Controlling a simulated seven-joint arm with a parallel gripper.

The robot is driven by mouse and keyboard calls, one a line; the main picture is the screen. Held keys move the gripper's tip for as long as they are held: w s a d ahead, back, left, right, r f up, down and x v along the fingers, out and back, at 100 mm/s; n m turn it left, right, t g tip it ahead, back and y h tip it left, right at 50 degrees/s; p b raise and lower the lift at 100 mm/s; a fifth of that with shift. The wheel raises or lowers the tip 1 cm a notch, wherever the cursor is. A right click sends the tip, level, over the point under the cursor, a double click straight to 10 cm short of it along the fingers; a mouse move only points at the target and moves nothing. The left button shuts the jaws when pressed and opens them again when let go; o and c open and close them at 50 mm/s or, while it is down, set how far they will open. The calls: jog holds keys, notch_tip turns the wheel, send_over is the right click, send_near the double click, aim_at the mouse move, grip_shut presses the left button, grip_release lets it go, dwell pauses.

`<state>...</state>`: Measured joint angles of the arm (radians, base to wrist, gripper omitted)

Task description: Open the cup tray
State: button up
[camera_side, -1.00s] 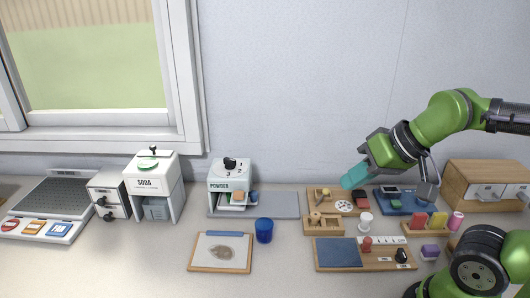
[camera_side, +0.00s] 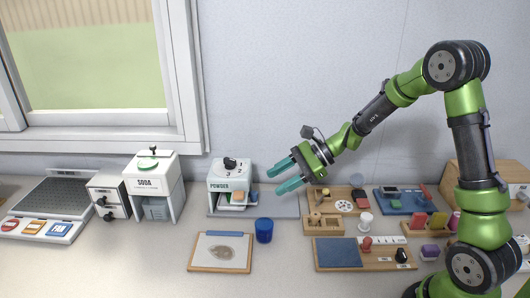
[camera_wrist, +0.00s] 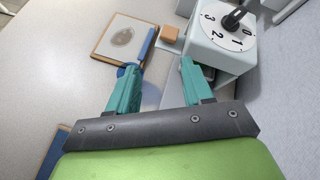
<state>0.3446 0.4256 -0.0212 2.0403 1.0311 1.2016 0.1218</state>
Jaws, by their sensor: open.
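The white powder machine (camera_side: 215,180) stands against the wall with a black knob on top; its numbered dial and box (camera_wrist: 215,50) show in the wrist view. In its front opening is a small light tray (camera_side: 231,207), with a tan-orange block (camera_side: 240,197) beside or in front of it; the block also shows in the wrist view (camera_wrist: 170,33). I cannot tell for sure which part is the cup tray. My gripper (camera_side: 273,181) is open and empty, with teal fingers, in the air right of the powder machine. Its fingers (camera_wrist: 159,68) are apart with nothing between them.
A blue cup (camera_side: 264,231) stands in front of the machine, near a clipboard (camera_side: 196,267). The soda machine (camera_side: 135,185) and small drawers (camera_side: 107,186) are at left. Wooden trays with small items (camera_side: 311,225) are at right. The front counter is mostly clear.

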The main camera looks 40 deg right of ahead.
jog(key=w+d+f+m+t, duration=0.1)
jog(key=d+f+m, duration=0.1)
jog(key=w+d+f+m+t, duration=0.1)
jog(key=w+f+m, duration=0.1)
jog(key=w+d+f+m+t, duration=0.1)
jog(key=d+f+m, duration=0.1)
jog(key=f, duration=0.1)
jog(key=shift+w+d, duration=0.3)
jog(key=shift+w, duration=0.05)
jog(key=shift+w+f, duration=0.2)
jog(key=shift+f, duration=0.1)
jog(key=shift+x, duration=3.6)
grip_shut()
